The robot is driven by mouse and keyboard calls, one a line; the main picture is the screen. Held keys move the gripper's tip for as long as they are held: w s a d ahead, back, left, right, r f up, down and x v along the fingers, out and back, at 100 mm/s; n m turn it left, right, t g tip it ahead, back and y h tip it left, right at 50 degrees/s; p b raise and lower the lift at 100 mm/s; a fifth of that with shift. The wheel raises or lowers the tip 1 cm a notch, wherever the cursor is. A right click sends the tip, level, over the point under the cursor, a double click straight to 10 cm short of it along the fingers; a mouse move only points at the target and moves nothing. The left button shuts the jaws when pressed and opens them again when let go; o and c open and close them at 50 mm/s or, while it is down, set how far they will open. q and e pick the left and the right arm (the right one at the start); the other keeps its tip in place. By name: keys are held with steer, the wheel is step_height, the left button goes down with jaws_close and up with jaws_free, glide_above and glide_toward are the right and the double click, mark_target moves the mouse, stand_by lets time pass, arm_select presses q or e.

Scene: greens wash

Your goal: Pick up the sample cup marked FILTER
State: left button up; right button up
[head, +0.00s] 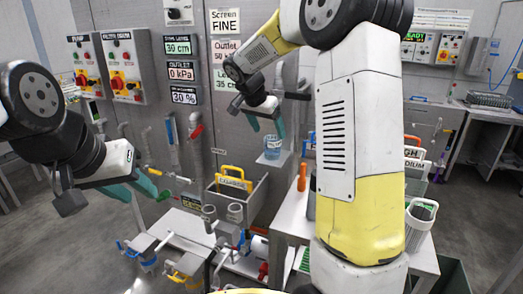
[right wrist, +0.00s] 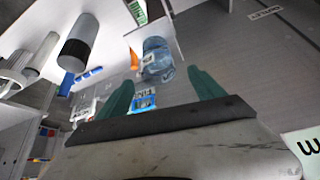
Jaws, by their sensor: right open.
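A clear bluish sample cup (head: 272,148) stands on a small ledge by the grey panel in the head view. In the right wrist view the cup (right wrist: 157,60) shows ahead, between the fingertip directions, with a pale label on it. I cannot read the label. My right gripper (head: 266,126) is open and empty, its teal fingers pointing down just above the cup. The right wrist view shows the same fingers (right wrist: 161,77) apart, short of the cup. My left gripper (head: 146,192) is open and empty, in front of the panel at left, far from the cup.
Pipes and a red valve handle (head: 196,131) are left of the cup. A white bucket (head: 420,220) stands right of my right arm.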

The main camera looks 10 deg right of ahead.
mark_target(272, 135)
steer(key=x, duration=0.3)
steer(key=shift+d+f, duration=0.2)
steer(key=shift+f, duration=0.05)
jaws_close()
